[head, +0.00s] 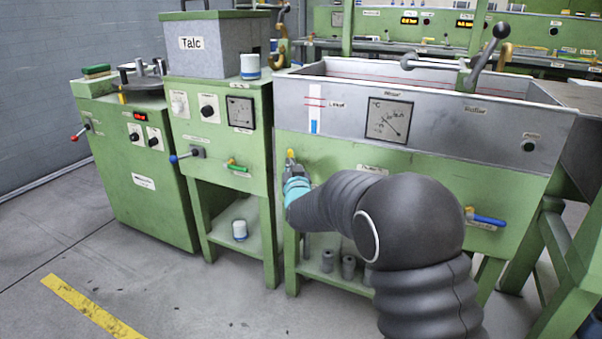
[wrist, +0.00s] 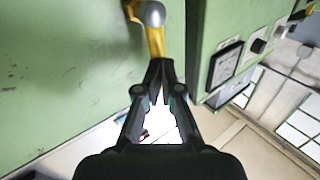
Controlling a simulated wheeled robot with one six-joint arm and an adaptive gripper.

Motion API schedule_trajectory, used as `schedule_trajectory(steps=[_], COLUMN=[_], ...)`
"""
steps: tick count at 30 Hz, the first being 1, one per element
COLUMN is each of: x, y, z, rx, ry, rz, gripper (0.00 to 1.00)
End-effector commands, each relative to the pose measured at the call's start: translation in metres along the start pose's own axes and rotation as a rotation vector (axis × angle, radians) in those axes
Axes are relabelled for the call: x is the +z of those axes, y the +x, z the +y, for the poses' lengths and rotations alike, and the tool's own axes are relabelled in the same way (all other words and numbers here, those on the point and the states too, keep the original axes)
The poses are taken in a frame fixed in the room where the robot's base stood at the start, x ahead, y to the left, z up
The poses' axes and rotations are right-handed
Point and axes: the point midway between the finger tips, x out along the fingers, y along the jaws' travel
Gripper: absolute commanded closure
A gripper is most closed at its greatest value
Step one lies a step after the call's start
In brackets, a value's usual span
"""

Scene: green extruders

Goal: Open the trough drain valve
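The metal trough (head: 450,120) sits in a green frame on the right. A yellow valve handle (head: 290,154) is on the left of its green front panel. In the wrist view the yellow handle (wrist: 156,40) hangs from a round silver hub. My gripper (head: 293,172) is at the handle's lower end. In the wrist view my gripper's fingertips (wrist: 160,68) come together on that end. A blue valve handle (head: 488,220) sticks out at the right of the same panel. I cannot read which label names the drain valve.
A green cabinet with the Talc hopper (head: 205,45) stands close on the left, with a green-yellow handle (head: 236,166) on its front. Several grey cylinders (head: 348,267) stand on the low shelf below the trough. Floor is clear at front left.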

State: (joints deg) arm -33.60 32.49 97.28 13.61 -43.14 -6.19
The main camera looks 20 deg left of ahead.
Motion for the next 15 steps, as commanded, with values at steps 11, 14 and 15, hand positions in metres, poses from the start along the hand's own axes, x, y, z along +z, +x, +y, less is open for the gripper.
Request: schedule_trajectory(steps=[11, 14, 15], x=[-0.006, -0.003, -0.001], y=[-0.006, -0.017, -0.022], z=[-0.002, -0.001, -0.001], rx=[-0.003, -0.004, -0.004], ry=[0.002, 0.002, 0.002], rz=[0.016, 0.012, 0.010], gripper=[1.00, 1.00, 1.00])
